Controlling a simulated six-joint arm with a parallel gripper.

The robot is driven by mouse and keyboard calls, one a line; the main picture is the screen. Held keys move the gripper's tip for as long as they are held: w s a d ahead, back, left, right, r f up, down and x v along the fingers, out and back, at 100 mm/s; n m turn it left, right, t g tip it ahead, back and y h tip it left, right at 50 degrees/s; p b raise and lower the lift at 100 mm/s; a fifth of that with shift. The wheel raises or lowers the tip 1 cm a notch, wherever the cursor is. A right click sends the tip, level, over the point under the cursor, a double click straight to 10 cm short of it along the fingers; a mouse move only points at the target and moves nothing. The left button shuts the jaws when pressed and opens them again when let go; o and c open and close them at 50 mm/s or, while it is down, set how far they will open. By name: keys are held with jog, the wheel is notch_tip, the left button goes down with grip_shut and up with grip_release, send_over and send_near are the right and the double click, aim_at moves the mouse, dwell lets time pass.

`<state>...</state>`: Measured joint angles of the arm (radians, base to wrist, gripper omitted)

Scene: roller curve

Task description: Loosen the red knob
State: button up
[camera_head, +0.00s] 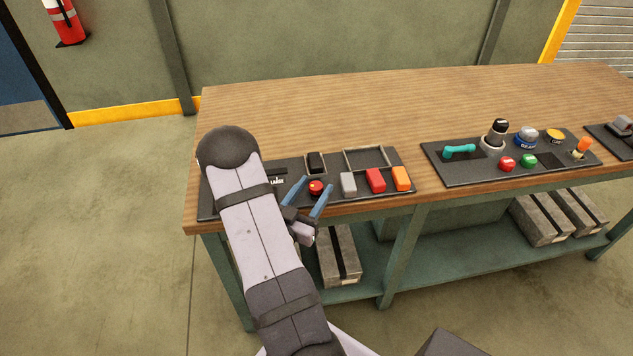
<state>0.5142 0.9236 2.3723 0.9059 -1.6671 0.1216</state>
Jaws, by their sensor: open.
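The red knob (316,187) is a small round red piece on the left black panel (280,206), near the front edge of the bench. My gripper (313,191) is open, and its two blue fingers stand on either side of the red knob in this view. I cannot tell whether the fingers touch it or how high above the panel they are. My arm comes from the bottom of the picture and covers part of the left panel.
Grey (348,184), red (375,180) and orange (401,178) blocks stand right of the knob. Another panel (455,172) with a teal handle (459,149) and several buttons is further right. The wooden bench top (300,115) behind is clear.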

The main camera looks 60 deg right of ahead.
jog(key=shift+w+d, duration=0.2)
jog(key=shift+d, duration=0.9)
jog(key=shift+c, duration=0.6)
jog(key=c, duration=0.9)
